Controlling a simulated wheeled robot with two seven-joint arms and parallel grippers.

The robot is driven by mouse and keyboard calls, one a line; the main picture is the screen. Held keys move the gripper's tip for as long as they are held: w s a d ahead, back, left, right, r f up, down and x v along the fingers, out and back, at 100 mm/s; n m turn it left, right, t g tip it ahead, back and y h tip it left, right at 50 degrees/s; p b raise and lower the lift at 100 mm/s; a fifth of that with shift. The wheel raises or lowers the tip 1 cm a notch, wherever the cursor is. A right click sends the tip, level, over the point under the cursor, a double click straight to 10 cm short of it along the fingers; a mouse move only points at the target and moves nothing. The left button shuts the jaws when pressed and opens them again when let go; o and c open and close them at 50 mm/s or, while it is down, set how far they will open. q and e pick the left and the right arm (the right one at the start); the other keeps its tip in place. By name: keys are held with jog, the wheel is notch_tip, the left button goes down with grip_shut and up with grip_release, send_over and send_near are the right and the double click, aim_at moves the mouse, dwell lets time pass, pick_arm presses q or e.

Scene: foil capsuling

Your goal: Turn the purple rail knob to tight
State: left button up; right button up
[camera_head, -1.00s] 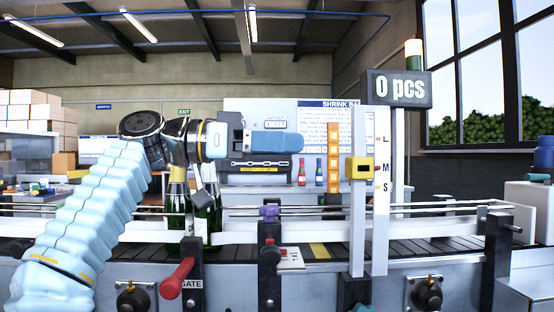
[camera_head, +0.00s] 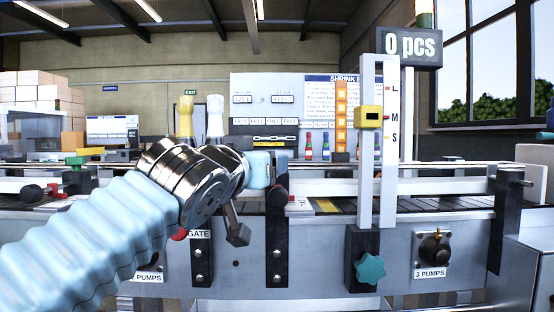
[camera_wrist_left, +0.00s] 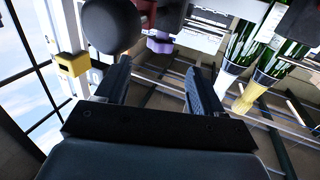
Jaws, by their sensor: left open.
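The purple rail knob (camera_wrist_left: 160,43) shows in the left wrist view just beyond the gap between my fingertips, partly cut off by dark parts around it. In the head view my left arm hides it, near the top of the middle black post (camera_head: 277,245). My left gripper (camera_wrist_left: 157,68) is open, its two dark fingers apart with nothing between them. In the head view it points away at rail height and its fingertips are hidden. A round black knob (camera_wrist_left: 110,25) sits close by the left finger in the wrist view. My right gripper is not in view.
A white upright with a yellow clamp (camera_head: 369,117) and a teal star knob (camera_head: 369,269) stands to the right. Bottles with gold (camera_head: 185,117) and white (camera_head: 215,118) tops stand behind my arm. Metal rails run along the conveyor. A green knob (camera_head: 76,161) is at left.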

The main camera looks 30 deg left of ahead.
pick_arm(q)
jog(key=p+x, duration=0.1)
jog(key=x, duration=0.8)
jog(key=shift+w+a, duration=0.1)
jog(key=shift+w, duration=0.25)
jog(key=c, duration=1)
jog(key=shift+o, duration=0.2)
